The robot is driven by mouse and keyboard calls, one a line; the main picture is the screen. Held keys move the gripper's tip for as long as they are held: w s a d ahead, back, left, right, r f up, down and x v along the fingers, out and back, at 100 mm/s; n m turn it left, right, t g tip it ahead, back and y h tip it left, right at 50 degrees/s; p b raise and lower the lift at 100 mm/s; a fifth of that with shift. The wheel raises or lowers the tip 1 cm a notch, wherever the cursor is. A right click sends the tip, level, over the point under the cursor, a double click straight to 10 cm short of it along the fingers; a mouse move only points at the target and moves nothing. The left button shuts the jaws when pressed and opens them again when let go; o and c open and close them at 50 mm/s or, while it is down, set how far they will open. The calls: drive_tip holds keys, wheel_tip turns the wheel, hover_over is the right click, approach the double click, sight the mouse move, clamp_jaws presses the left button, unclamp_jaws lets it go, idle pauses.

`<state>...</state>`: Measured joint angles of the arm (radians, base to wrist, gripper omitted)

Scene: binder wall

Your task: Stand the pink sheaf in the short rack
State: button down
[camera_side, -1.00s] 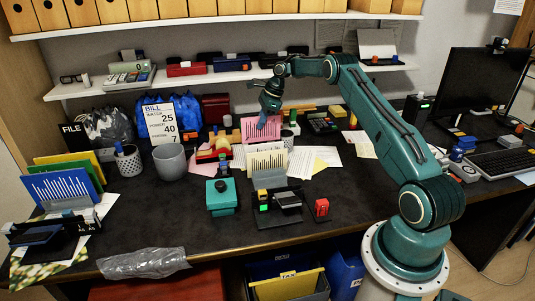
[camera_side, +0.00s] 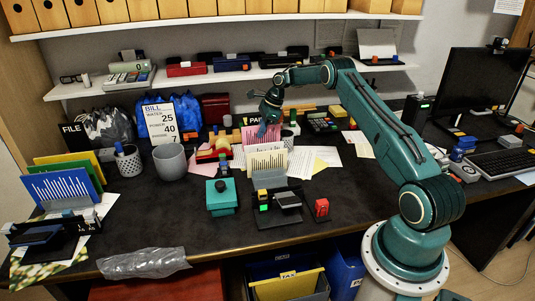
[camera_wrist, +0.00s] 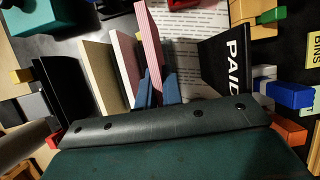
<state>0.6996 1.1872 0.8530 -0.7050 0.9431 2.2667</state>
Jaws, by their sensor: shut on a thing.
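The pink sheaf (camera_side: 250,134) is upright behind the cream sheaf (camera_side: 266,163) in the side view. My gripper (camera_side: 269,128) is shut on it from above. In the wrist view the pink sheaf (camera_wrist: 149,42) shows its striped edge between my blue fingertips (camera_wrist: 157,88). A paler pink sheet (camera_wrist: 123,55) and the cream sheaf (camera_wrist: 95,68) stand to its left, apart from it. A grey rack part (camera_side: 270,178) shows in front of the cream sheaf. The lower edge of the pink sheaf is hidden, so I cannot tell whether it touches the rack.
A black PAID board (camera_wrist: 228,68) stands right of the held sheaf in the wrist view. A teal box (camera_side: 221,198), a grey cup (camera_side: 170,161) and a stamp stand (camera_side: 280,215) are around the rack. Loose papers (camera_side: 318,160) lie to its right.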

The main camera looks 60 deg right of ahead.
sight(262, 139)
drive_tip(key=shift+f, duration=0.8)
idle(0.6)
drive_tip(key=shift+f, duration=0.3)
drive_tip(key=shift+f, duration=1.25)
idle(1.2)
drive_tip(key=c, duration=1.5)
unclamp_jaws()
drive_tip(key=shift+r, duration=0.15)
drive_tip(key=v, duration=1.3)
drive_tip(key=shift+s+d+r, duration=0.1)
drive_tip(key=shift+r, duration=0.15)
